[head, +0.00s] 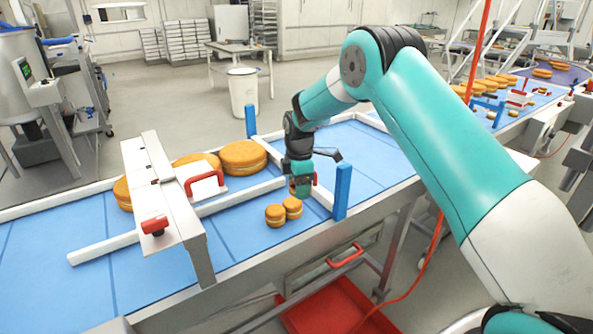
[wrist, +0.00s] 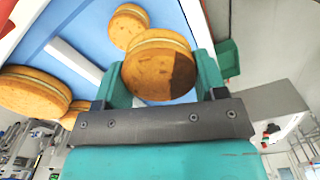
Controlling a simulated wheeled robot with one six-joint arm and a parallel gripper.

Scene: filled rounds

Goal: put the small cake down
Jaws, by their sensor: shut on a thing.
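My gripper (head: 303,187) is low over the blue belt, beside the white rail. It is shut on a small round sandwich cake (wrist: 158,72), orange-brown with a pale filling and a dark shadow on one side. In the head view the fingers and wrist hide most of this cake. Two more small cakes, the nearer one (head: 275,215) and the farther one (head: 292,207), sit close together on the belt just below and left of the gripper. One small cake (wrist: 127,24) shows beyond the held one in the wrist view. I cannot tell whether the held cake touches the belt.
Large cakes (head: 243,157) sit on the belt behind a white guide rail (head: 240,197). A white bridge with a red knob (head: 154,225) spans the belt at left. Blue posts (head: 342,190) stand near the gripper. A red bin (head: 335,308) is below. The belt (head: 375,160) is bare to the right.

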